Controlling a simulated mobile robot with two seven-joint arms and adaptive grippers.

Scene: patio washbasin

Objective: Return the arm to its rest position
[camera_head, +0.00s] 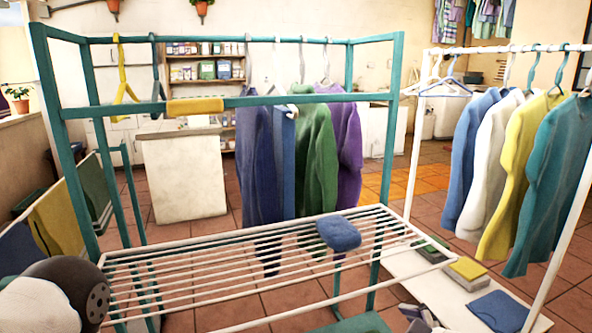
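A rounded white and dark grey link of my own arm fills the lower left corner. No gripper fingers show, so I cannot see what either gripper holds. A white slatted rack (200,268) spans the front of the view inside a teal frame (220,103). A folded blue cloth (338,234) lies on the slats toward the right. My arm link overlaps the rack's left end in the picture; I cannot tell whether they touch.
A white rail (500,48) at right carries several shirts. Folded items (467,269) lie on a low white shelf. A yellow cloth (195,106) hangs over the teal bar. The rack's left half is bare.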

